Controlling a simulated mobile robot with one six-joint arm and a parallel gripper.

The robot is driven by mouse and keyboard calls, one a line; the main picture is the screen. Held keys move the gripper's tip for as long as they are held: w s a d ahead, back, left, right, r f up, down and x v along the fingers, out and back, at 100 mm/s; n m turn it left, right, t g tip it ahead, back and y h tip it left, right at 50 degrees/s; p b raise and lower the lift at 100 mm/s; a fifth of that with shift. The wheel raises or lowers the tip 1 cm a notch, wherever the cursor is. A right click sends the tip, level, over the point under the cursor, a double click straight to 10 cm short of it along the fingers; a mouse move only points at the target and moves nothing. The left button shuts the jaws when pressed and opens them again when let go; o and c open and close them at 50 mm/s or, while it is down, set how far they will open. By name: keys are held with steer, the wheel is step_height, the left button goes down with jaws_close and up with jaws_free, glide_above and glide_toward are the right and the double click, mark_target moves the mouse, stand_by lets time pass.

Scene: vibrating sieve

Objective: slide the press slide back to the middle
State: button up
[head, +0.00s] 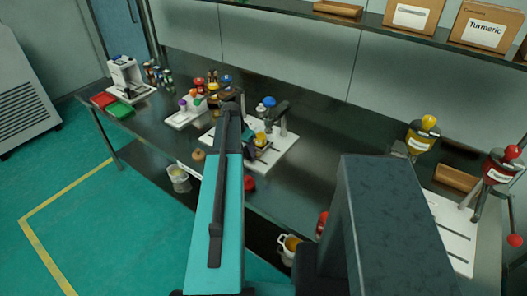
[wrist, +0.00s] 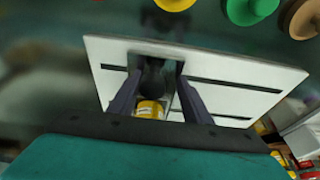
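The press stands on a white slotted base plate (head: 283,152) in the middle of the table, partly hidden behind my arm. In the wrist view the white plate (wrist: 245,78) shows two long dark slots. A dark block with a rounded grey part (wrist: 152,72), which may be the press slide, sits toward the plate's left side. A yellow cylinder (wrist: 150,109) is just below it. My gripper (wrist: 160,98) reaches over the plate with its dark fingers apart, one on each side of these parts. I cannot tell whether they touch. In the head view my gripper (head: 256,147) is small and partly hidden.
Another white plate (head: 185,119) with coloured knobs stands to the left. Yellow-topped (head: 422,135) and red (head: 502,165) dispensers stand at the right. A shelf with boxes (head: 410,15) hangs above.

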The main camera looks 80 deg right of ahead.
steer(key=shift+w+d, duration=0.65)
steer(key=shift+w, duration=0.5)
steer(key=shift+w+d, duration=0.6)
steer(key=shift+w, duration=0.5)
steer(key=shift+w+d, duration=0.65)
steer(key=shift+w, duration=0.5)
steer(key=shift+o, duration=0.4)
steer(key=o, duration=1.1)
steer(key=p+v, duration=0.2)
steer(key=v, duration=0.7)
steer(key=shift+p, duration=0.4)
